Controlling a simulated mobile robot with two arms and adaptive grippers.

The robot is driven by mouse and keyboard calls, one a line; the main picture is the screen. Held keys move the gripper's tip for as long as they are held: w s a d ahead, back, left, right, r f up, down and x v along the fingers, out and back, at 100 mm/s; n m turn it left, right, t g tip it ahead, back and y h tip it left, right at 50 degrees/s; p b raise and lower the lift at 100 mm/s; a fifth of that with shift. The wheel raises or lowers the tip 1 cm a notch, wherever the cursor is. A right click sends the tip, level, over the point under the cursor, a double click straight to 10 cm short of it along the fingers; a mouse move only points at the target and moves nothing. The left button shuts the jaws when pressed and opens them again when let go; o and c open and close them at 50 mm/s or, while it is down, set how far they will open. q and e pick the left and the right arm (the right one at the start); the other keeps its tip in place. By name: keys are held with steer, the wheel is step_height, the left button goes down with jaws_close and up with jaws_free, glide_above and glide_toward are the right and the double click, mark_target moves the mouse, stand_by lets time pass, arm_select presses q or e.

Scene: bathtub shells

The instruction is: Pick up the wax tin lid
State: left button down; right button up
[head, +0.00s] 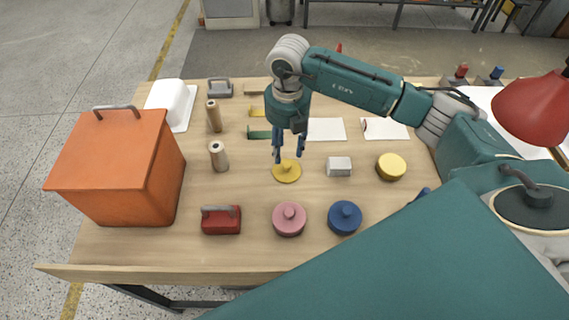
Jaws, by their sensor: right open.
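The wax tin lid, a flat yellow disc with a raised middle (287,175), lies on the wooden table near its centre. My right gripper (288,158) points down just above the lid, its fingers apart and partly in front of the lid's knob. I cannot tell whether the fingertips touch it. A round yellow tin (391,166) without a knob stands to the right of the lid. My left gripper is not in view.
A pink knobbed tin (289,220) and a blue knobbed tin (344,217) stand in front of the lid. A red handled block (221,220) is front left, a grey block (339,167) right. An orange box (118,167) fills the table's left.

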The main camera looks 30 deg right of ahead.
mark_target(287, 165)
steer(key=shift+f, duration=0.8)
step_height(287, 165, down, 4)
steer(key=shift+d+f+p, duration=0.1)
steer(key=shift+f+p, duration=0.05)
steer(key=shift+p, duration=1)
steer(key=shift+f, duration=0.6)
steer(key=shift+c, duration=1.3)
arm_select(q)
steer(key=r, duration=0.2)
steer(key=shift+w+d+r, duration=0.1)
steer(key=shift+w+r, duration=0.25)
arm_select(e)
jaws_close()
